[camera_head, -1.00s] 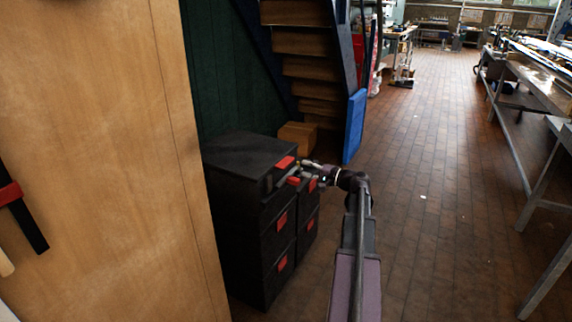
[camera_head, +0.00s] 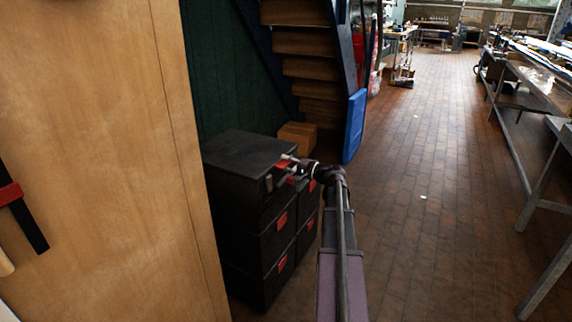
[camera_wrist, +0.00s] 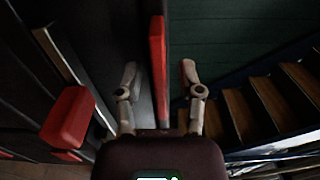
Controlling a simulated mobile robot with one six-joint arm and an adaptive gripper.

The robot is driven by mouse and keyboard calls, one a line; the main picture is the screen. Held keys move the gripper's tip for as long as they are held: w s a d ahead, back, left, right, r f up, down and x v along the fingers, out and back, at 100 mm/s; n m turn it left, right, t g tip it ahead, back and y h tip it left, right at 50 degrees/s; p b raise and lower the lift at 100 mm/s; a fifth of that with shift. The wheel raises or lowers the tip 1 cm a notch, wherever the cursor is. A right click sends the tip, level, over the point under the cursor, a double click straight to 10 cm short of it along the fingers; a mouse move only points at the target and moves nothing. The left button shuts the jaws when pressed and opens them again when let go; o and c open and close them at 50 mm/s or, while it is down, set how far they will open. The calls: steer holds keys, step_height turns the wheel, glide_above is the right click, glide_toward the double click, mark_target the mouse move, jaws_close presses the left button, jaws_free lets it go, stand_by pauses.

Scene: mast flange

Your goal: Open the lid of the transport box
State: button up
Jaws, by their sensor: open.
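The transport box (camera_head: 245,150) is black and sits on top of a stack of black boxes left of my arm. Its lid looks shut. A red latch or handle (camera_head: 284,164) on its front is partly hidden by my gripper (camera_head: 287,168). In the wrist view, my gripper (camera_wrist: 159,78) is open, with one finger on each side of a narrow red strip (camera_wrist: 157,62). The strip appears to be that red part. I cannot tell whether the fingers touch it. Another red block (camera_wrist: 68,118) shows at lower left.
More black boxes with red latches (camera_head: 282,222) stand below. A wooden panel (camera_head: 110,150) closes off the left side. Wooden stairs (camera_head: 300,42), a blue panel (camera_head: 355,125) and a cardboard box (camera_head: 297,135) are behind. The tiled floor (camera_head: 420,180) to the right is open.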

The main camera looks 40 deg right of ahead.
jaws_close()
steer(key=shift+r, duration=0.15)
